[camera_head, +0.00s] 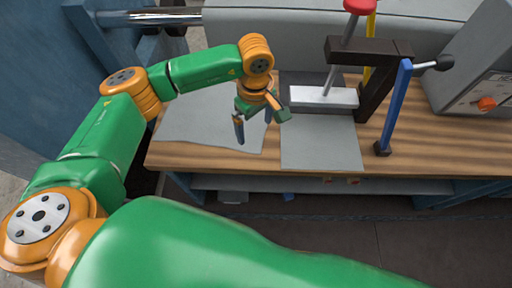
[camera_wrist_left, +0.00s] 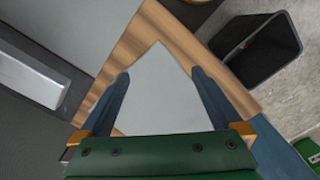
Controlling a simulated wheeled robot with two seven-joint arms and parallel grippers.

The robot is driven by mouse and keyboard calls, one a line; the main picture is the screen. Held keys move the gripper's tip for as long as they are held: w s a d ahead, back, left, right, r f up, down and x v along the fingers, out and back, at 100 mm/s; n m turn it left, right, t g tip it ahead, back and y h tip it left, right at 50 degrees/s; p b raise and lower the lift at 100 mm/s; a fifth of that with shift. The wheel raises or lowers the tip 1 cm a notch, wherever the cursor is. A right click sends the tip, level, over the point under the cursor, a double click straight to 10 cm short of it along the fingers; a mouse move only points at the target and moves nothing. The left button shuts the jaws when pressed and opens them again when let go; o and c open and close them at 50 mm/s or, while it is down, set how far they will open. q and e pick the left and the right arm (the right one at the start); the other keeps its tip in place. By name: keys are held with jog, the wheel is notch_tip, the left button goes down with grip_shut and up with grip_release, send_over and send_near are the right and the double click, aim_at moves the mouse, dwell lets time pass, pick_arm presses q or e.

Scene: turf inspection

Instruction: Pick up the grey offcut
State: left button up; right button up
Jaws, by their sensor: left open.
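The grey offcut (camera_head: 205,122), a flat pale sheet, lies on the wooden bench (camera_head: 420,150), left of the clamped sheet. My left gripper (camera_head: 254,128) is open and empty over its right part, fingers pointing down. In the left wrist view, the offcut (camera_wrist_left: 165,90) shows as a pointed corner between the two spread fingers (camera_wrist_left: 158,78). I cannot tell whether the fingertips touch it. The gripper's body hides the rest of it there. My right gripper is not in view.
A second grey sheet (camera_head: 320,148) lies under a pale clamp bar (camera_head: 324,97); bare wood separates it from the offcut. A blue lever (camera_head: 394,105) and a grey machine box (camera_head: 475,65) stand to the right. A dark open bin (camera_wrist_left: 258,48) stands beyond the bench edge.

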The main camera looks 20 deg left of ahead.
aim_at(256, 150)
pick_arm(q)
notch_tip(256, 150, down, 10)
jog(key=b, duration=0.6)
jog(key=shift+d+r, duration=0.1)
jog(key=shift+r, duration=0.15)
jog(key=shift+f+b, duration=0.15)
jog(key=shift+b, duration=0.25)
grip_shut()
notch_tip(256, 150, up, 12)
jog(key=p, duration=0.7)
jog(key=shift+p, duration=0.35)
